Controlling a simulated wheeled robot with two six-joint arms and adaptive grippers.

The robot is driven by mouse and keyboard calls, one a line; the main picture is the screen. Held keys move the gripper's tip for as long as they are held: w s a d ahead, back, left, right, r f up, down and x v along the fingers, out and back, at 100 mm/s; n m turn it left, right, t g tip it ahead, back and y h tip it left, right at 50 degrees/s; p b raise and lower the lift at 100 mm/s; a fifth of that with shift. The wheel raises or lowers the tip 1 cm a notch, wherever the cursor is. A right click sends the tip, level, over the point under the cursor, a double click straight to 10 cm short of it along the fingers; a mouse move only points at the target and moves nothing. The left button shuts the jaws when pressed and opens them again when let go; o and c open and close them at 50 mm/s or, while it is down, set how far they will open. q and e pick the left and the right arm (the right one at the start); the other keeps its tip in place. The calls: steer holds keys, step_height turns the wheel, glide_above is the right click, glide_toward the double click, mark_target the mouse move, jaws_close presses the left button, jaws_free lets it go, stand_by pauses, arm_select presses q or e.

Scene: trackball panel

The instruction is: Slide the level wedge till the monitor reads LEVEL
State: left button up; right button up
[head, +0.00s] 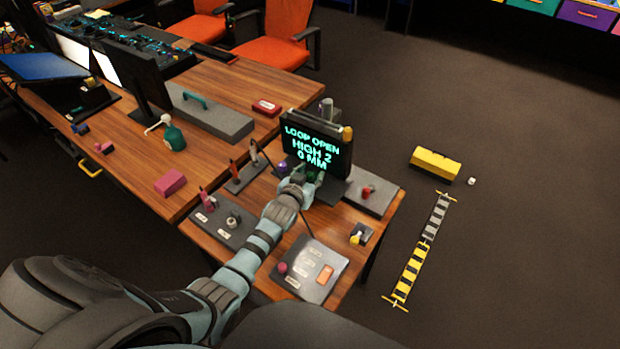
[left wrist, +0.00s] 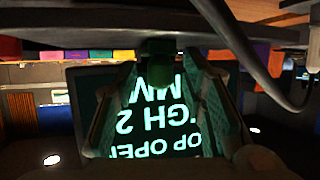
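The monitor (head: 317,147) stands on the small wooden table and reads "LOOP OPEN HIGH 2 0 MM" in green. It shows upside down in the left wrist view (left wrist: 155,125), behind the fingers. My left gripper (head: 308,180) is low in front of the screen. In the left wrist view its two fingers (left wrist: 162,68) are apart, with a dark green knob-like piece (left wrist: 160,52) between their tips; I see no clear contact. I cannot tell whether this piece belongs to the level wedge, and the wedge is not clearly seen elsewhere. My right gripper is not in view.
A grey panel with buttons (head: 322,262) lies at the table's front. A plate with a red knob (head: 377,197) is right of the monitor, and upright handles (head: 240,172) stand left of it.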

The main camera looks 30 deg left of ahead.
arm_select(q)
steer(key=shift+w, duration=0.1)
jaws_close()
steer(key=shift+d, duration=1.05)
jaws_free()
steer(key=shift+a, duration=0.1)
steer(key=shift+s, duration=0.2)
steer(key=v, duration=1.2)
